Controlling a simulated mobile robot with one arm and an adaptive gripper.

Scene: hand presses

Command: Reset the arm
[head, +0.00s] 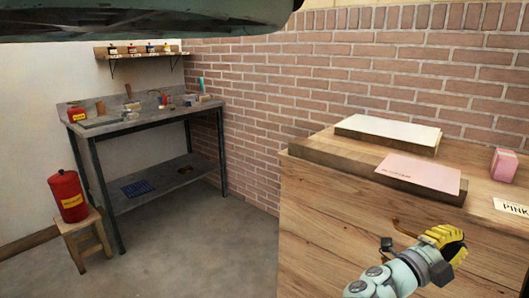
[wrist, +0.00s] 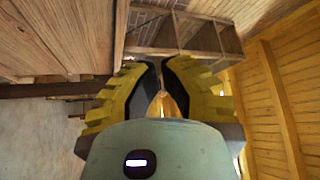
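My gripper (head: 447,245) has yellow ribbed fingers with dark inner pads. In the head view it is in front of the wooden cabinet, below the top's front edge, with my grey-green arm reaching in from the bottom. In the wrist view my gripper (wrist: 162,70) shows a narrow gap between its fingers, with background seen through it. Nothing is held in it. Whether the gripper touches the cabinet front is hard to tell.
The wooden cabinet (head: 335,215) bears a white-topped board (head: 390,132), a pink-topped board (head: 420,173), a pink block (head: 503,164) and a PINK label (head: 512,207). A workbench (head: 150,118), a stool (head: 85,237) with a red can (head: 68,195), and clear floor (head: 195,250) are left.

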